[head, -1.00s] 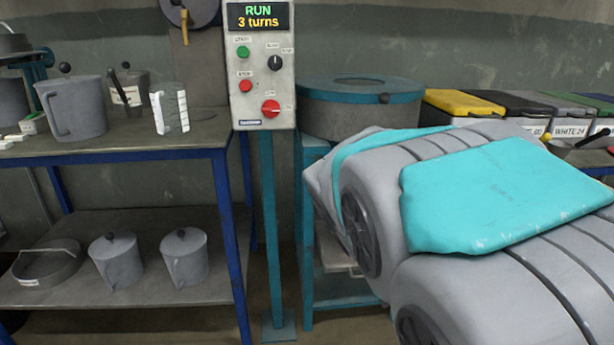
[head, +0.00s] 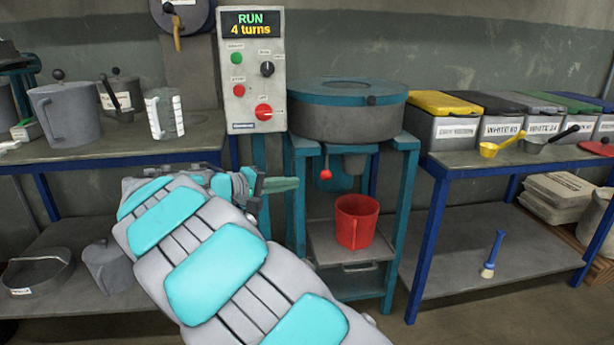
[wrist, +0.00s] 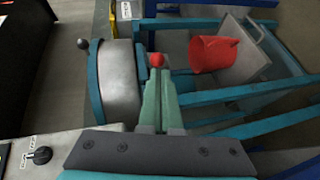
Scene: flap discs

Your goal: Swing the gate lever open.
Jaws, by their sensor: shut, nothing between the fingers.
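The gate lever shows as a red ball knob (head: 325,174) hanging under the round grey and teal drum machine (head: 348,112). In the wrist view the red knob (wrist: 157,59) appears just beyond my fingertips; I cannot tell whether they touch it. My gripper (head: 297,184) is shut and empty, its green fingers pointing right toward the knob with a gap in the head view. The fingers (wrist: 156,76) also show pressed together in the wrist view. A red jug (head: 357,222) stands on the shelf beneath the drum's spout; it also shows in the wrist view (wrist: 213,53).
A control box (head: 252,72) reading "RUN 4 turns" stands left of the drum. The drum's teal frame legs (head: 394,230) flank the jug. A bench with labelled bins (head: 441,131) is at right, a bench with grey jugs (head: 66,112) at left.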

